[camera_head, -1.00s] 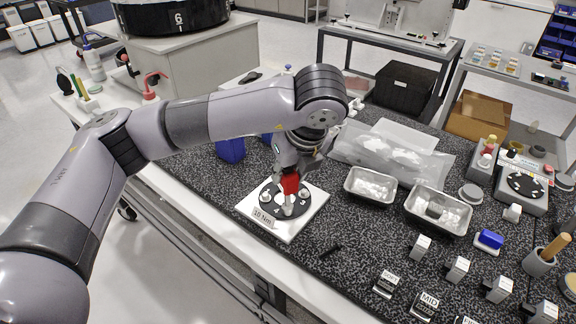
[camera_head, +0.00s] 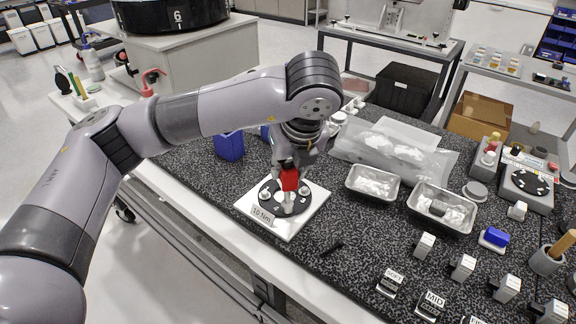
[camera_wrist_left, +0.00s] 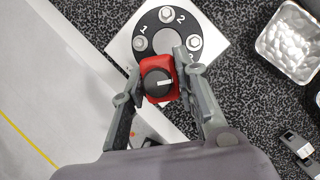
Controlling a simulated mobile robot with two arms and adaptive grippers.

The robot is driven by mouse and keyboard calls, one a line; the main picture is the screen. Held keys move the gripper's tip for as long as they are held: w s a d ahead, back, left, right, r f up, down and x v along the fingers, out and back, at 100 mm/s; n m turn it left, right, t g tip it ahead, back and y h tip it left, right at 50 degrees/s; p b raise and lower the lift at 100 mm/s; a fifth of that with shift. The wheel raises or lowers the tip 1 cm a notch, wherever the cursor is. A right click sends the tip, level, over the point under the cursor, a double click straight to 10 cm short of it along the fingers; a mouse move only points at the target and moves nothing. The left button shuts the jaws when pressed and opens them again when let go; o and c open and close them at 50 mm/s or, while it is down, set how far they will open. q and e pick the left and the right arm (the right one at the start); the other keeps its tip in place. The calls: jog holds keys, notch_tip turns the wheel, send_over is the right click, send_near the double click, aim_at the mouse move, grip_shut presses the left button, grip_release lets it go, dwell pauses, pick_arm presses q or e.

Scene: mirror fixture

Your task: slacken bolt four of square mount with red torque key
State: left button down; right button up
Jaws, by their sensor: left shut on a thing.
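The square mount is a white plate (camera_head: 252,229) with a black ring (camera_head: 270,209) and a "10 Nm" label, lying on the speckled bench. In the left wrist view the ring (camera_wrist_left: 143,31) shows bolts near the numbers 1, 2 and 3; bolt four's place is hidden behind the gripper and key. The red torque key (camera_head: 289,180) stands over the near side of the ring; in the left wrist view its red body (camera_wrist_left: 161,92) has a black knob with a white mark. My left gripper (camera_wrist_left: 158,88) is shut on the key from above. My right gripper is out of view.
Two foil trays (camera_head: 372,183) (camera_head: 441,208) with pale contents stand to the right of the mount. Labelled blocks (camera_head: 430,304) fill the near right. The bench's front edge is close to the mount.

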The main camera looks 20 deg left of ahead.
pick_arm(q)
jog(key=shift+w+r+p, duration=0.3)
jog(key=shift+r+p, duration=0.15)
jog(key=shift+r, duration=0.35)
jog(key=v, duration=0.1)
jog(key=p+v, duration=0.1)
jog(key=shift+s+a+r, duration=0.1)
jog(key=shift+a+r, duration=0.15)
jog(key=shift+r, duration=0.1)
jog(key=shift+r+p, duration=0.35)
jog(key=shift+p, duration=0.05)
jog(key=shift+r, duration=0.15)
jog(key=shift+w, duration=0.2)
jog(key=shift+s, duration=0.1)
